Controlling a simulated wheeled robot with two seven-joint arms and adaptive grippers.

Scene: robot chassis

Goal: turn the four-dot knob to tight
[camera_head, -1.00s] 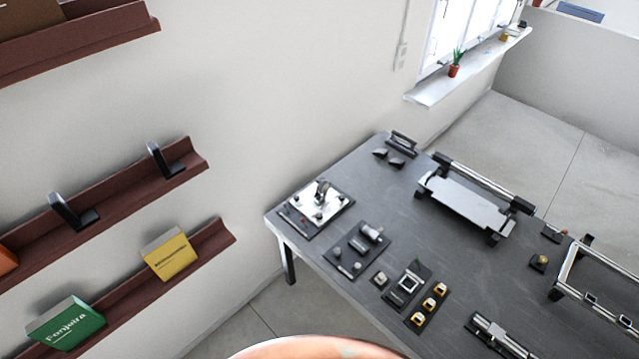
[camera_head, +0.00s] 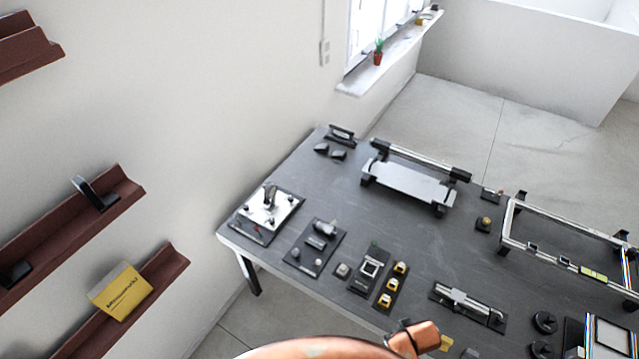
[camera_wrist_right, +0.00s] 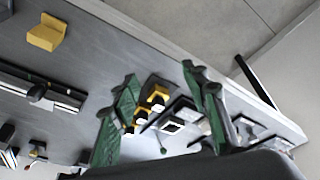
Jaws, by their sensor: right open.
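The four-dot knob cannot be singled out; no dots are readable at this size. Two dark round knobs (camera_head: 545,322) stand near the right end of the grey table (camera_head: 330,280) in the head view, and which knob carries four dots cannot be told. My right gripper (camera_wrist_right: 158,75) shows in the right wrist view with its two green-padded fingers spread apart and nothing between them. It is near the table's fixtures and touches none that I can make out. My left gripper is in neither view.
The table carries yellow-topped blocks (camera_head: 391,285), a silver slide (camera_head: 466,302), a metal plate (camera_head: 410,186) and a raised frame (camera_head: 560,259). A yellow block (camera_wrist_right: 46,36) shows in the wrist view. Wall shelves (camera_head: 70,237) stand left. The table's middle is mostly clear.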

